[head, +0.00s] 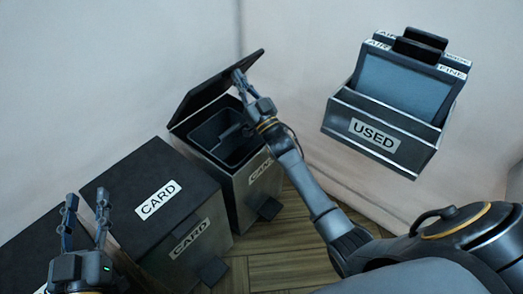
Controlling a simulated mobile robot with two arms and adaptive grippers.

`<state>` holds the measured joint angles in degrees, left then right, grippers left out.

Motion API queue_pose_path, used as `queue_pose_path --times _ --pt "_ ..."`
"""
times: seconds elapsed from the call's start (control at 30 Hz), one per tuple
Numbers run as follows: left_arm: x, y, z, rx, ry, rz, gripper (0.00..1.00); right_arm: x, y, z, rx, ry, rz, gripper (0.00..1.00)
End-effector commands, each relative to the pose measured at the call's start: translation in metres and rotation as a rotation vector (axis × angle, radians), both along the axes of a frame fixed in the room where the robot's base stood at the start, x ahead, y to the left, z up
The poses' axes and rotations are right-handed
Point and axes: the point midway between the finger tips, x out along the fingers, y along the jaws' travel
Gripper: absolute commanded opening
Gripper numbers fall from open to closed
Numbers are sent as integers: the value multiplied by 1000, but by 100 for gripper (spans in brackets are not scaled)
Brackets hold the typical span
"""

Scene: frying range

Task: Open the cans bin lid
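The cans bin (250,185) is a dark box with a partly visible label on its front. Its black lid (205,97) is raised and tilted back, and the dark inside of the bin shows. My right gripper (239,76) is at the lid's underside, near its right edge; I cannot tell whether it touches. Its fingertips look close together, and whether it is open or shut is unclear. My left gripper (87,203) is open and empty, in front of the card bin, with its two fingers apart.
The card bin (130,175) stands left of the cans bin with its lid closed. Another dark bin (30,245) is at the far left. A wall holder labelled USED (340,122) holds panels at the upper right. Wooden floor (290,255) shows in front.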

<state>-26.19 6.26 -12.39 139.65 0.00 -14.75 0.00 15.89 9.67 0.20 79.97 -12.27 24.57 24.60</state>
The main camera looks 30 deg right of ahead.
Motion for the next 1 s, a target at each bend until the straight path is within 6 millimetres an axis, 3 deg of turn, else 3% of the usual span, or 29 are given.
queue_pose_path --times 0.43,0.8,1.0 --pt "-1 5 -31 45 172 11 40 34 14 32 0 -1 0 0" --pt "-1 5 -33 46 177 12 40 35 15 33 1 0 0 0" --pt "1 3 -23 31 118 7 40 51 22 42 2 -2 1 0"
